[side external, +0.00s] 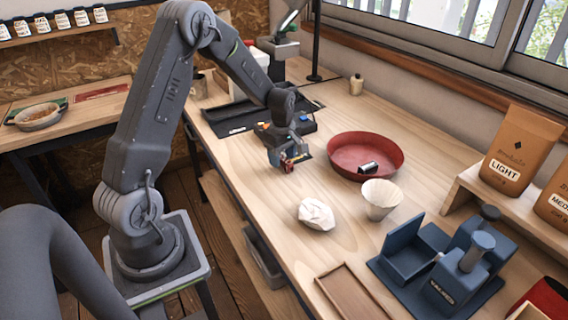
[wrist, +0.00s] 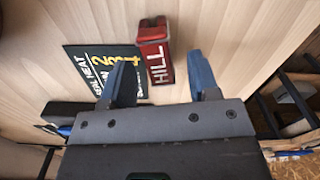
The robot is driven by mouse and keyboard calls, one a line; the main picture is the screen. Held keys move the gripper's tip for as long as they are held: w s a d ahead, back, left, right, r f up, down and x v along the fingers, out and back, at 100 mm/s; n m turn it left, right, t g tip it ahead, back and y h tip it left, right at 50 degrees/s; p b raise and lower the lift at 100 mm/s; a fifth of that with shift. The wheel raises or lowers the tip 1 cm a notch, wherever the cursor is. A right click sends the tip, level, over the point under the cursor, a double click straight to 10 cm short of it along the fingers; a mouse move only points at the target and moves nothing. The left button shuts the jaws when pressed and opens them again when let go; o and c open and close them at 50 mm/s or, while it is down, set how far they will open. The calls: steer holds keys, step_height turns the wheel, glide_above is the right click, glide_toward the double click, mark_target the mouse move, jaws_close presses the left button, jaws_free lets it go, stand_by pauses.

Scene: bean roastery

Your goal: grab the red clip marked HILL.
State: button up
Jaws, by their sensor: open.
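The red clip marked HILL (wrist: 155,52) lies on the wooden bench in the wrist view, with its white lettering on a dark label facing me. My gripper (wrist: 162,80) is open, with its two blue fingers spread apart. In the side view my gripper (side external: 292,163) is low over the bench, left of the red round tray. A small red part shows at its fingers there, too small to read.
A dark card with yellow and white print (wrist: 100,68) lies left of the clip. In the side view, the red round tray (side external: 345,168) holds a small dark cylinder. A crumpled white paper (side external: 316,214), a pale cone cup (side external: 380,199) and a blue press (side external: 440,260) stand nearer the camera.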

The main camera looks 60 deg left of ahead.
steer(key=shift+f, duration=0.75)
steer(key=shift+c, duration=0.4)
steer(key=c, duration=0.9)
